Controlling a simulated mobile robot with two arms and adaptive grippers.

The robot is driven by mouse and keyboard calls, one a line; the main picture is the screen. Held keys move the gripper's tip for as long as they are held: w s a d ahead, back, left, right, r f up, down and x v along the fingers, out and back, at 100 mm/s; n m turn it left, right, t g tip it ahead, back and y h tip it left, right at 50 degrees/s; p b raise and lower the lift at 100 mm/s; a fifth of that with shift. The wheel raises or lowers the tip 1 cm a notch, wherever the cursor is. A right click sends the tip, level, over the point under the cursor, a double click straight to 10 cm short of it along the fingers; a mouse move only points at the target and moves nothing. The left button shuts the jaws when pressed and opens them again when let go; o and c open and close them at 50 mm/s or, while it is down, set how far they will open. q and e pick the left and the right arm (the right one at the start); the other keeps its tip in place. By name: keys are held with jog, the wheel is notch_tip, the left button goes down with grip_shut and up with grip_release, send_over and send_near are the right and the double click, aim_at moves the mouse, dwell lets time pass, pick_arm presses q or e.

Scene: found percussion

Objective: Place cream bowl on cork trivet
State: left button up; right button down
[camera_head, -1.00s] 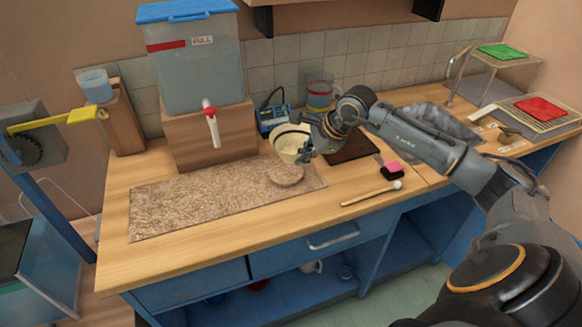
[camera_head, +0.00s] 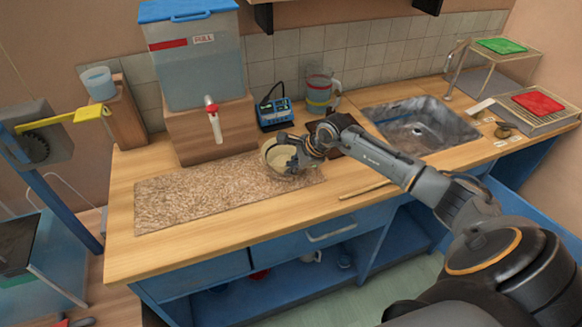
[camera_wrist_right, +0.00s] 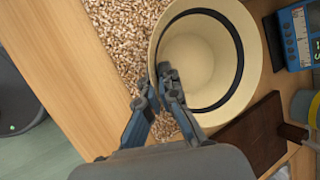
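The cream bowl (camera_head: 279,156), with a dark band inside, is at the right end of the speckled mat in the head view. It also shows large in the right wrist view (camera_wrist_right: 203,62). My right gripper (camera_head: 299,160) is at the bowl's near right side. In the wrist view its fingers (camera_wrist_right: 166,84) are close together on the bowl's rim, pinching the wall. The round cork trivet is hidden now, with the bowl in front of or over it. I cannot tell whether the bowl touches it. My left gripper is out of view.
The speckled mat (camera_head: 190,198) covers the counter's front left. Behind stand a water tank (camera_head: 195,65) on a wooden block, a blue meter (camera_head: 274,113) and a clear jug (camera_head: 320,95). A dark board (camera_wrist_right: 250,135) lies near the bowl. A sink (camera_head: 418,125) is at right.

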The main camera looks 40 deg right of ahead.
jog(key=c, duration=1.5)
grip_release()
jog(key=shift+b+v, duration=1.7)
jog(key=shift+v, duration=4.35)
jog(key=shift+a, duration=0.15)
